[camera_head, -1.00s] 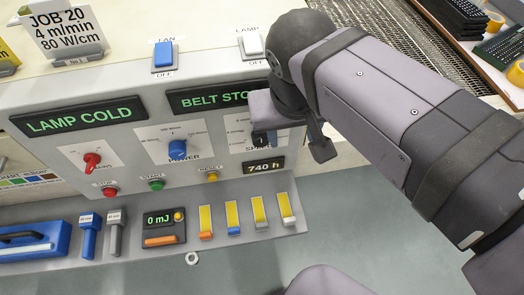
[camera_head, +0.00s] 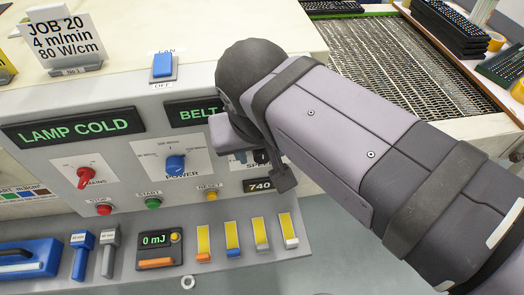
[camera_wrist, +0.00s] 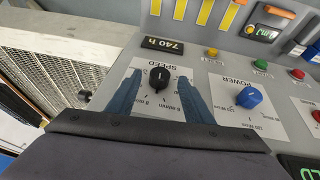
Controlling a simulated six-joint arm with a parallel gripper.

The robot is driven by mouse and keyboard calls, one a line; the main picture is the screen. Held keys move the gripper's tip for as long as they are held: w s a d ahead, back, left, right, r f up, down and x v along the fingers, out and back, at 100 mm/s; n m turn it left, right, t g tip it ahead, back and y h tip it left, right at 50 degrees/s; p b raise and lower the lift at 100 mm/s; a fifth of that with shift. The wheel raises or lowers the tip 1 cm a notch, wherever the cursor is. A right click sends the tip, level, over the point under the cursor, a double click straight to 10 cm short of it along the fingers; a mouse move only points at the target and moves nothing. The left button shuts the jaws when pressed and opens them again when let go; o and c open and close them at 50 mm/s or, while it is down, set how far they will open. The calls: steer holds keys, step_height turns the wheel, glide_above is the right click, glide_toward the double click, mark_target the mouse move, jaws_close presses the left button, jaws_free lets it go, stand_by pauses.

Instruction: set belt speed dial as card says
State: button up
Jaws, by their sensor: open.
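The job card (camera_head: 63,40) at top left of the head view reads JOB 20, 4 m/min, 80 W/cm. The black SPEED dial (camera_wrist: 159,77) is in the middle of the wrist view, where the panel appears upside down. The belt display (camera_head: 193,114) shows only "BELT".
The blue POWER dial (camera_wrist: 249,97) is beside the right finger in the wrist view. The red MAINS knob (camera_head: 86,177), red stop button (camera_head: 104,209), green START button (camera_head: 152,203) and yellow RESET button (camera_head: 211,195) are nearby. The fan switch (camera_head: 162,66) stands on top.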

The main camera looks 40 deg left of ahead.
steer(key=shift+x, duration=1.15)
steer(key=shift+c, duration=0.6)
steer(key=c, duration=1)
steer(key=shift+o, duration=0.4)
steer(key=shift+s+a+n+t+h+p, duration=0.15)
steer(key=shift+s+n+t+h+p, duration=0.15)
steer(key=shift+t+h+p, duration=0.45)
steer(key=shift+a+f+t+h+p, duration=0.15)
steer(key=shift+t+h+p, duration=0.35)
steer(key=shift+t+h, duration=0.3)
steer(key=o, duration=1)
steer(key=shift+o, duration=0.2)
